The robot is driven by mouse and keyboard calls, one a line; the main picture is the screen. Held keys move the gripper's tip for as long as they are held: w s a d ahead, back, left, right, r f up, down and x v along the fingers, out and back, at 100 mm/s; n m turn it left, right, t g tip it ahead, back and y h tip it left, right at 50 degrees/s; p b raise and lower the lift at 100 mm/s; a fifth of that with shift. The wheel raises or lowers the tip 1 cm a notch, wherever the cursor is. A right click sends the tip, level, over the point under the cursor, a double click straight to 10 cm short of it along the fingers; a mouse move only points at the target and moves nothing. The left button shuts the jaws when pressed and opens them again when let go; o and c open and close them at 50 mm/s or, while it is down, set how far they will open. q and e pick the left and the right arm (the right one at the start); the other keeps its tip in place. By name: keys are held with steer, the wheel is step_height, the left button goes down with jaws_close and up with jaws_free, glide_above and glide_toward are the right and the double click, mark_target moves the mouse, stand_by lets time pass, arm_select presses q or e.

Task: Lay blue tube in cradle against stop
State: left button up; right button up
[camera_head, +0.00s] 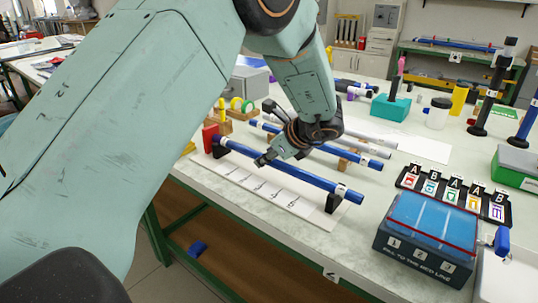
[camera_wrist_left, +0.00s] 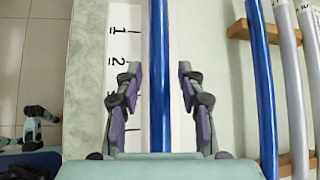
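A blue tube (camera_head: 300,175) with white labels near its ends lies across two dark cradle supports (camera_head: 334,202) over a white marked board (camera_head: 262,190). The red stop (camera_head: 210,138) stands at the tube's far left end. I cannot tell whether that end touches the stop. My left gripper (camera_head: 268,160) is low over the tube's middle. In the left wrist view the blue tube (camera_wrist_left: 159,60) runs between the open fingers of my left gripper (camera_wrist_left: 160,88), with a gap on both sides. My right gripper is not in view.
Just behind, another blue tube (camera_head: 362,161) and grey tubes (camera_head: 372,139) rest on wooden supports (camera_wrist_left: 268,30). A dark blue box (camera_head: 425,238) and a lettered holder (camera_head: 455,196) stand at the right. The table's front edge is close to the board.

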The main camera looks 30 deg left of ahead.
arm_select(q)
steer(key=shift+o, duration=0.5)
steer(key=v, duration=0.7)
steer(key=shift+r, duration=0.15)
steer(key=shift+d, duration=0.2)
steer(key=shift+s, duration=0.1)
